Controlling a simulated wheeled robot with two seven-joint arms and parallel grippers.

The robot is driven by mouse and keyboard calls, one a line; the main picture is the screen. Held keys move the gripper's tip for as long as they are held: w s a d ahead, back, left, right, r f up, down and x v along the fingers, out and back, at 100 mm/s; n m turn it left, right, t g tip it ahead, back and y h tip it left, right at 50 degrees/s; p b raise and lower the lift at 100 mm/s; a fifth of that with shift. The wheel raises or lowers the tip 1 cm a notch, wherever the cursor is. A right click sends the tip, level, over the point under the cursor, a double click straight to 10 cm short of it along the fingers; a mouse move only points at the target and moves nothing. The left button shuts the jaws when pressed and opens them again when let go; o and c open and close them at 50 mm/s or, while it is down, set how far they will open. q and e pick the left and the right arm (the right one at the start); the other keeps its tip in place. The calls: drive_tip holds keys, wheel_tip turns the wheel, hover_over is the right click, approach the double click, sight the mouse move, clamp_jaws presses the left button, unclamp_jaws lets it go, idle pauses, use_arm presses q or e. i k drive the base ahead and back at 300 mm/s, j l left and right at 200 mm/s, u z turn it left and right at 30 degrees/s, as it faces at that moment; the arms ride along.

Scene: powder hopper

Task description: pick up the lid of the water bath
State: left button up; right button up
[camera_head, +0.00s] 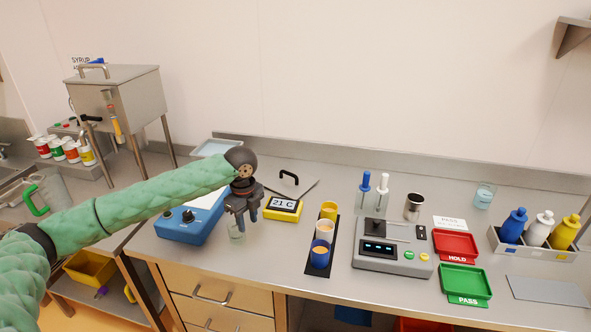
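The water bath appears to be the blue box (185,232) with dark knobs on its front, left of centre on the bench. My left forearm covers part of its top. The lid, a flat grey plate with a black handle (289,179), lies on the bench behind the yellow display; its left part is hidden by my gripper. My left gripper (241,218) points down, in front and to the left of the lid, and its fingers look apart. A small clear glass (237,235) is just below the fingertips; I cannot tell whether they touch it. My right gripper is not in view.
A yellow display reading 21 C (284,208) stands right of the gripper. Cups stand on a black strip (309,264). A scale (392,259), red tray (455,244) and green tray (464,280) are farther right. A steel hopper (133,97) stands at the back left.

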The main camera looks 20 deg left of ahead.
sight(291, 183)
drive_tip(key=i, duration=1.25)
